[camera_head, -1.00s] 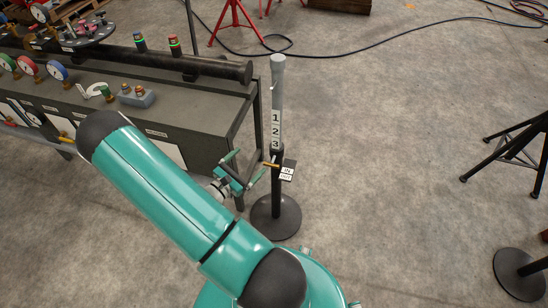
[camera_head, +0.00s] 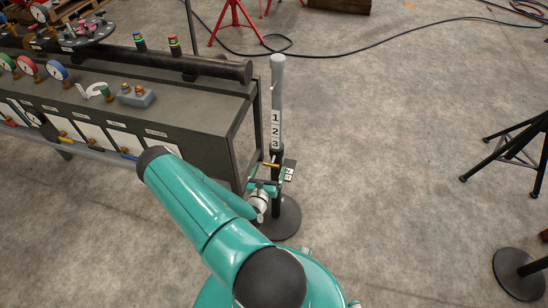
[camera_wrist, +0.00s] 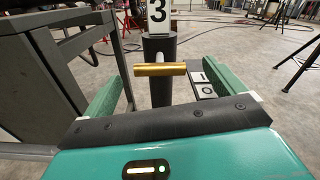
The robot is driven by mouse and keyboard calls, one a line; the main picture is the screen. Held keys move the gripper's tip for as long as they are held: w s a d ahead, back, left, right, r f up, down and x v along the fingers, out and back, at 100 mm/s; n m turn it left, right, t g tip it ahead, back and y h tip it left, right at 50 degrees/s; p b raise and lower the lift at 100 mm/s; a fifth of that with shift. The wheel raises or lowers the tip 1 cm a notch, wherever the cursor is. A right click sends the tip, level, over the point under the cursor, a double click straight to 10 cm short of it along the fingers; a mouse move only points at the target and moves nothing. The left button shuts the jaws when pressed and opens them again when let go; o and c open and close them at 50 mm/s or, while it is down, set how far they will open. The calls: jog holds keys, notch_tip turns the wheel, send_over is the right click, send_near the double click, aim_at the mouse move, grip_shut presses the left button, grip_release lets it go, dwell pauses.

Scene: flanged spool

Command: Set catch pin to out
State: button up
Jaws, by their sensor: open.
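The catch pin (camera_wrist: 160,69) is a brass cylinder lying crosswise on the black sleeve (camera_wrist: 162,90) of an upright stand. In the head view the catch pin (camera_head: 270,166) is a small brass bar below the number 3. My gripper (camera_head: 264,187) is at the stand, just below and near the pin. In the wrist view its green fingers are apart, one on each side of the pin and sleeve; I see no grip on the pin. The IN/OUT label plate (camera_wrist: 203,82) is right of the pin, partly hidden by the right finger.
The stand's grey tube (camera_head: 277,88) carries labels 1, 2, 3 above a round base (camera_head: 285,218). A dark bench (camera_head: 200,125) with gauges and valves is close on the left. A black tripod (camera_head: 515,150) is at right. Floor between is clear.

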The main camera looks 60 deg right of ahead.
aim_at(271, 163)
jog(key=d, duration=0.4)
jog(key=w+d, duration=0.1)
jog(key=d, duration=0.2)
jog(key=shift+w+d, duration=0.1)
jog(key=c, duration=1.4)
jog(key=shift+s+a, duration=0.15)
jog(key=shift+a, duration=0.75)
jog(key=shift+s+a, duration=0.15)
jog(key=shift+a, duration=0.7)
jog(key=o, duration=1.4)
jog(key=shift+a, duration=0.1)
jog(key=shift+c, duration=0.2)
jog(key=shift+o, duration=0.2)
jog(key=s+a, duration=0.2)
jog(key=a, duration=1.1)
jog(key=shift+a, duration=0.25)
